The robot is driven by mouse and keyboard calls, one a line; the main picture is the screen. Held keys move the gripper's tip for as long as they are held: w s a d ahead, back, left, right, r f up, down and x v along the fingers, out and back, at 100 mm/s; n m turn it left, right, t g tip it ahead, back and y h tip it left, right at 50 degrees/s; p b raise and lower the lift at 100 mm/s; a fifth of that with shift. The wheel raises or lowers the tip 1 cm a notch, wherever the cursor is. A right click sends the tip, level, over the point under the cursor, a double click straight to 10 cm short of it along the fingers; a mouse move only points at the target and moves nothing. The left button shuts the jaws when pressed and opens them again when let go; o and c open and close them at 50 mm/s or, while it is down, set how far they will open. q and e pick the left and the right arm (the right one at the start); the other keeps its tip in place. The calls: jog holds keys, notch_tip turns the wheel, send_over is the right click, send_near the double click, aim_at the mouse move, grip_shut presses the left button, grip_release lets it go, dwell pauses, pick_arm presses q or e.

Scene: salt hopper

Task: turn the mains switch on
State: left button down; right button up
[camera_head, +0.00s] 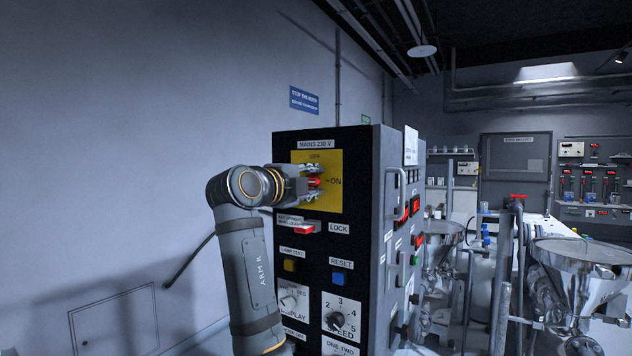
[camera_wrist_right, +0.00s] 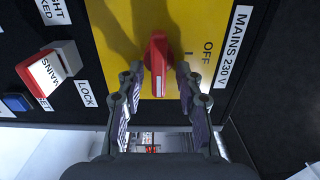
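The mains switch is a red handle (camera_head: 315,183) on a yellow plate (camera_head: 333,198) of the black panel front. It lies roughly level, in line with the ON mark at its right; the OFF mark is above it. My right gripper (camera_head: 312,182) is at the switch, with its fingers above and below the handle. In the right wrist view the red handle (camera_wrist_right: 157,62) stands between the two fingertips of my right gripper (camera_wrist_right: 160,75). A gap shows on the finger at the right; the other finger is close, and contact is unclear. My left gripper is out of view.
Below the plate are a red and white lock switch (camera_head: 305,229), a yellow button (camera_head: 290,265), a blue button (camera_head: 340,278) and a dial (camera_head: 337,320). A handle (camera_head: 396,190) sticks out from the cabinet's right side. Metal hoppers (camera_head: 585,252) stand at the right.

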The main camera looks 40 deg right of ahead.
jog(key=shift+w+f, duration=0.15)
jog(key=shift+w, duration=0.1)
jog(key=shift+s+a, duration=0.15)
jog(key=v, duration=0.7)
jog(key=shift+a, duration=0.1)
